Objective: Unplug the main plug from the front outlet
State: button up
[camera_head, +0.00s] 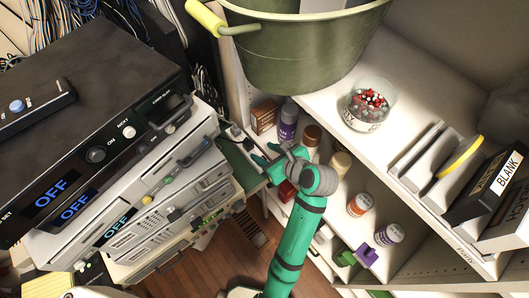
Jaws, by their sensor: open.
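My teal gripper (264,156) is in the middle of the view, at the end of my arm that reaches up from the bottom. Its jaws are open and look empty. They lie just right of the gap between the equipment stack and the shelves. No other plug or outlet can be made out clearly.
A stack of devices with "OFF" displays (52,193) fills the left. A green tub (290,55) stands at the top. White shelves (410,105) on the right hold a jar (367,104), binders (487,185) and several bottles (360,204) close to my arm. Cables hang behind the stack.

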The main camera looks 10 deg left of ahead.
aim_at(250, 144)
jog(key=x, duration=1)
jog(key=shift+a+f, duration=0.15)
jog(key=shift+a, duration=0.05)
jog(key=c, duration=1.1)
jog(key=shift+w, duration=0.15)
jog(key=shift+c, duration=0.2)
jog(key=shift+r, duration=0.5)
jog(key=shift+d+r, duration=0.15)
jog(key=shift+r, duration=0.1)
jog(key=shift+r, duration=2.3)
